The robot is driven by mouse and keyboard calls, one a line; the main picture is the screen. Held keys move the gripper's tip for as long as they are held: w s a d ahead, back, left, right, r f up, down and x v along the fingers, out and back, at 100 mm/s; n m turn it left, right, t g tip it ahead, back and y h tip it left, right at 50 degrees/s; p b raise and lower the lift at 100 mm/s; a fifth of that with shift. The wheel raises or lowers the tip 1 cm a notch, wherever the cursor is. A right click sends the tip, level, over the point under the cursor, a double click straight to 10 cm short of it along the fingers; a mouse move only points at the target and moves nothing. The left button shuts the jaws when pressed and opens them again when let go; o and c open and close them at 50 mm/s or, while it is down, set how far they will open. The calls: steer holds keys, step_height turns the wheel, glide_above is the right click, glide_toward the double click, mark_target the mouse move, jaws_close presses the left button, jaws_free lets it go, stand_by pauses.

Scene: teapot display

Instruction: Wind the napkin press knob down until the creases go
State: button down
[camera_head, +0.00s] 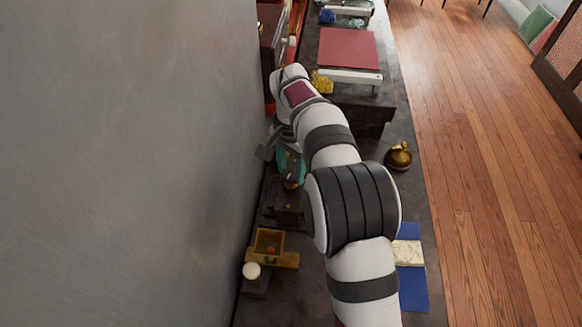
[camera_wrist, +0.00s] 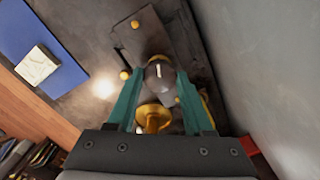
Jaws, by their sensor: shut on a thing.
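My gripper (camera_wrist: 160,82) has its teal fingers shut on a dark, rounded knob (camera_wrist: 159,72) with a white mark on top, seen in the wrist view. The knob stands over a dark press plate (camera_wrist: 143,38) with small brass balls. In the head view my gripper (camera_head: 290,163) reaches down near the wall, above the dark press (camera_head: 286,212); my arm hides part of it. A pale folded napkin (camera_head: 407,252) lies on a blue mat (camera_head: 413,290) right of my arm. I cannot see any napkin under the plate.
A brass box (camera_head: 270,243) and a white ball (camera_head: 251,270) on a block stand by the wall. A brass pot (camera_head: 398,156) stands near the counter's right edge. A red-topped stand (camera_head: 348,50) is further back. The grey wall (camera_head: 130,160) is close on the left.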

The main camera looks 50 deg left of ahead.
mark_target(291, 173)
steer(key=shift+m, duration=1.5)
steer(key=shift+c, duration=1.5)
jaws_free()
steer(key=shift+r, duration=0.1)
step_height(291, 173, up, 16)
steer(key=shift+f, duration=0.2)
